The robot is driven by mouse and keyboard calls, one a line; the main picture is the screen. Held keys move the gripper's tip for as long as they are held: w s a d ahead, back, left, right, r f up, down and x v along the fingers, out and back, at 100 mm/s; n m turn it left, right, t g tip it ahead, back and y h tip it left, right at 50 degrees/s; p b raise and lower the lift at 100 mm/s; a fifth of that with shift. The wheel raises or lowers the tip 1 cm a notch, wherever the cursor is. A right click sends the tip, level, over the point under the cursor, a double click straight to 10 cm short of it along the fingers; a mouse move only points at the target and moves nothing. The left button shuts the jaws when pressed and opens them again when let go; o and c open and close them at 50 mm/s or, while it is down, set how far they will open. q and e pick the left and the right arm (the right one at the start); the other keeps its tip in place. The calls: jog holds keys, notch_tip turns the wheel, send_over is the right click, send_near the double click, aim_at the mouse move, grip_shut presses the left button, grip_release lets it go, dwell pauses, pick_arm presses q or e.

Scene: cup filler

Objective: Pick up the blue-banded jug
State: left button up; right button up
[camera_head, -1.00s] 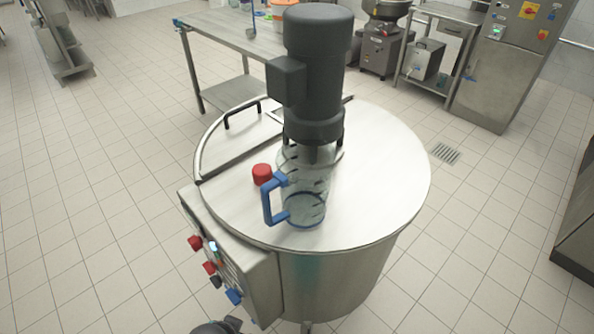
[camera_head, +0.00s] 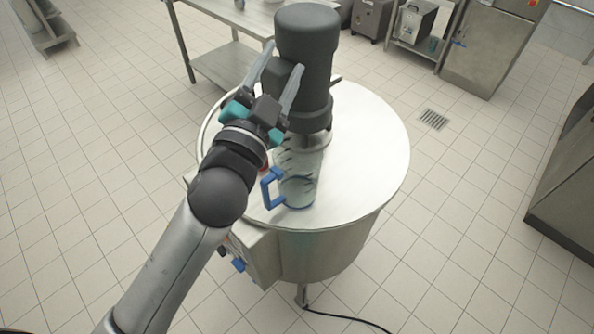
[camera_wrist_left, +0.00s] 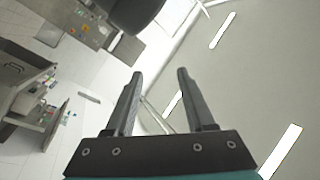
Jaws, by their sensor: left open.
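The blue-banded jug (camera_head: 300,185) is clear, with dark markings, a blue band near its base and a blue handle on its left side. It stands upright on the round steel lid (camera_head: 365,150) of the vat, in front of the mixer motor. My left gripper (camera_head: 284,56) is open and empty, with its fingers pointing up and away, above and left of the jug and in front of the motor. Its open fingers also show in the left wrist view (camera_wrist_left: 160,75), where I cannot make out the jug. My right gripper is not in view.
The dark motor (camera_head: 308,60) rises from the lid close behind the jug. A red knob (camera_head: 264,164) is partly hidden by my left arm. A control box (camera_head: 252,254) is on the vat's side. A steel table (camera_head: 215,60) stands behind. The lid's right side is clear.

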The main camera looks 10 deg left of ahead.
pick_arm(q)
jog(key=s+d+r+m+h, duration=0.2)
jog(key=d+r+m+h, duration=0.5)
jog(key=r+m+h, duration=0.15)
jog(key=s+d+m+g+h, duration=0.7)
jog(key=d+m+g+h, duration=0.3)
jog(key=m+g, duration=0.55)
jog(key=m+g+y, duration=0.5)
jog(key=m+y, duration=0.6)
jog(key=y, duration=1.2)
send_over(266, 195)
jog(key=w, duration=0.2)
jog(key=shift+t+h, duration=0.25)
notch_tip(266, 195, down, 20)
jog(key=shift+d+r, duration=0.15)
jog(key=shift+f, duration=0.35)
notch_tip(266, 195, down, 9)
jog(key=shift+s+f+p, duration=0.1)
jog(key=shift+p, duration=0.6)
jog(key=f, duration=0.3)
jog(key=s+f+p, duration=0.1)
jog(key=shift+a+f, duration=0.3)
jog(key=shift+f, duration=0.3)
